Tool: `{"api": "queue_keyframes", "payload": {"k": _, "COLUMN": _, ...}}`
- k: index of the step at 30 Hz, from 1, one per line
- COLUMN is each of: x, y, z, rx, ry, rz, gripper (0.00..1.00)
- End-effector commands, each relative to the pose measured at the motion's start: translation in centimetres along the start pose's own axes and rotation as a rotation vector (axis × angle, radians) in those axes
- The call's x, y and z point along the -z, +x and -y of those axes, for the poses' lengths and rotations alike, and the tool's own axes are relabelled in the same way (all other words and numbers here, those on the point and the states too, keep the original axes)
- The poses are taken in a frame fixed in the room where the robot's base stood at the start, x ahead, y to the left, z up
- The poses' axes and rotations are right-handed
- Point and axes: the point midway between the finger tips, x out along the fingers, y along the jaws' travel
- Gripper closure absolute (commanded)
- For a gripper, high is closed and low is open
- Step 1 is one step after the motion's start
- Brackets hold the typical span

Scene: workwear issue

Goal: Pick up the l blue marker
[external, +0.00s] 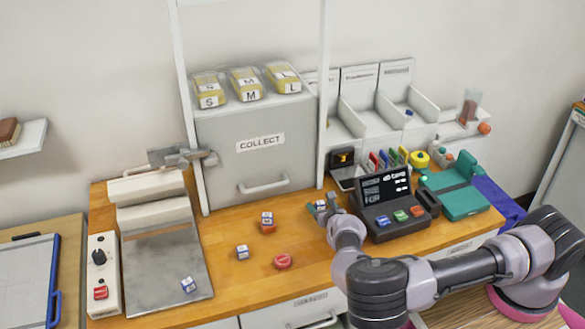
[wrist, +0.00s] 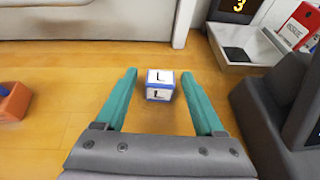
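The L blue marker (wrist: 160,86) is a small white block with blue edges and a black L on its top and front faces. In the wrist view it sits on the wooden counter between the two teal fingers of my gripper (wrist: 159,74). A gap shows on each side, so the fingers are open and do not visibly touch it. In the external view my gripper (external: 326,207) is low over the counter, left of the dark terminal, and the marker (external: 320,204) is partly hidden there.
The dark terminal (external: 388,192) stands close right of my gripper. Other blue markers lie left: one (external: 243,252) on the counter, one (external: 188,284) on the metal plate, one (external: 267,217) by a red piece. Another red piece (external: 283,261) lies nearby. The grey COLLECT box (external: 262,165) stands behind.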

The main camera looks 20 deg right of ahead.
Motion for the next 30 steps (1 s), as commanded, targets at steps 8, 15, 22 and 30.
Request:
{"api": "queue_keyframes", "payload": {"k": 8, "x": 0.0, "y": 0.0, "z": 0.0, "rx": 0.0, "ry": 0.0, "rz": 0.0, "gripper": 1.0}}
{"api": "queue_keyframes", "payload": {"k": 15, "x": -0.5, "y": -0.2, "z": 0.0, "rx": 0.0, "ry": 0.001, "rz": 0.001, "gripper": 1.0}}
{"api": "queue_keyframes", "payload": {"k": 22, "x": -4.3, "y": -1.8, "z": -0.1, "rx": -0.001, "ry": 0.004, "rz": 0.001, "gripper": 1.0}}
{"api": "queue_keyframes", "payload": {"k": 30, "x": -8.6, "y": -3.4, "z": 0.1, "rx": 0.0, "ry": 0.003, "rz": 0.0, "gripper": 1.0}}
